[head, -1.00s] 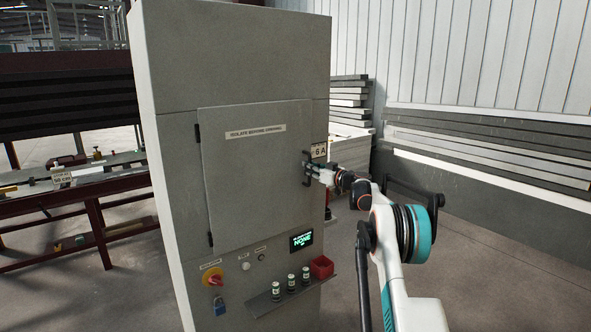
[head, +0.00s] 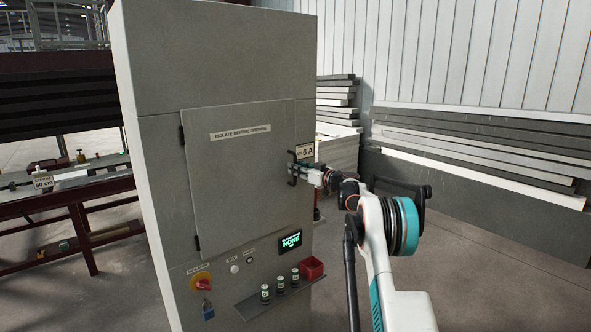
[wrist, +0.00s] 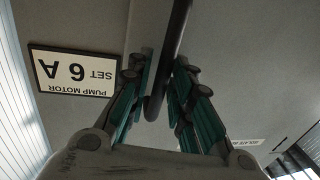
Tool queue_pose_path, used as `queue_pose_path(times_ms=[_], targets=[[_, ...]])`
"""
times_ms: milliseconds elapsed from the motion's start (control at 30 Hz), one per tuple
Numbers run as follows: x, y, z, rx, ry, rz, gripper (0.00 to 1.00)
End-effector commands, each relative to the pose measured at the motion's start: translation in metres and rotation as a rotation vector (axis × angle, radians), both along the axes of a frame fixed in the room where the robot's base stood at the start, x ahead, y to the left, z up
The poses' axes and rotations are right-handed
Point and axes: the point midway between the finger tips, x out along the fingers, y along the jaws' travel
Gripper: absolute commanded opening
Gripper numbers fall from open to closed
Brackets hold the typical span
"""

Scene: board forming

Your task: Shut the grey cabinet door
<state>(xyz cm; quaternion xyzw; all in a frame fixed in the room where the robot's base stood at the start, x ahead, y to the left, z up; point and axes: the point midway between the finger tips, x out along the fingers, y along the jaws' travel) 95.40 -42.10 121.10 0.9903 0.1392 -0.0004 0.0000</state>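The grey cabinet door (head: 240,175) has its hinges on the left and a label across its upper part. In the head view it looks flush with the cabinet (head: 215,60), or nearly so; a small gap cannot be ruled out. The black door handle (head: 292,168) is on its right side and also shows in the wrist view (wrist: 176,45). My gripper (head: 299,171) is at the handle. In the wrist view its teal-padded fingers (wrist: 163,75) stand apart on both sides of the bar, which runs close to the left finger. Contact cannot be told.
A small shelf (head: 244,308) with several indicator pieces and a red bin (head: 312,269) juts out below the door. A red and yellow switch (head: 202,282) and a blue padlock (head: 208,310) are at lower left. Boards (head: 470,155) lean against the right wall. Floor at right is open.

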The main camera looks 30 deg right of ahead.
Motion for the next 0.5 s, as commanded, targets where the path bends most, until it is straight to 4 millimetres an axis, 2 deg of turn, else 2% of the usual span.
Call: queue_pose_path(times_ms=[300,500], targets=[[-0.061,-0.019,0.0,0.0,0.0,-0.003,0.2],[-0.091,-0.028,0.0,0.0,0.0,-0.003,0.2]])
